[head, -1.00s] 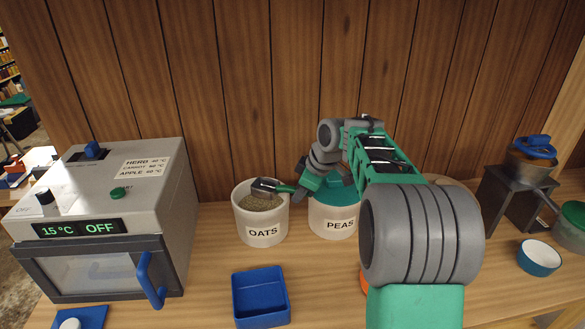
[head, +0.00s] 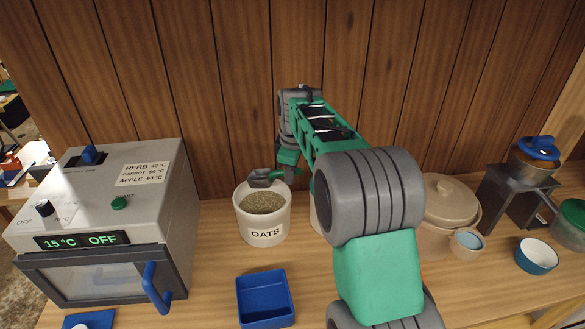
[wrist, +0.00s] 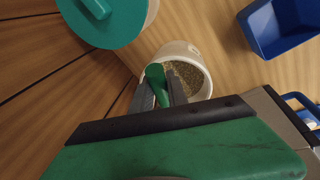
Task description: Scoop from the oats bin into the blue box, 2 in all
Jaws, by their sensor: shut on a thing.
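The oats bin (head: 263,234) is a white round tub labelled OATS, holding brownish grain (head: 263,202). It also shows in the wrist view (wrist: 207,65). My gripper (wrist: 158,90) is shut on the green handle (wrist: 156,74) of a scoop. The scoop's dark grey cup (head: 261,179) is at the back rim of the oats bin, above the grain. I cannot tell whether it holds oats. The blue box (head: 264,320) stands in front of the oats bin, and its inside looks empty. It also shows in the wrist view (wrist: 262,38).
A grey dryer (head: 95,235) reading 15 °C OFF stands at left. A teal-lidded bin (wrist: 110,25) is beside the oats bin, mostly hidden by my arm in the head view. A beige lidded pot (head: 450,200), small bowl (head: 537,258) and grinder (head: 520,190) stand at right. A wood wall is behind.

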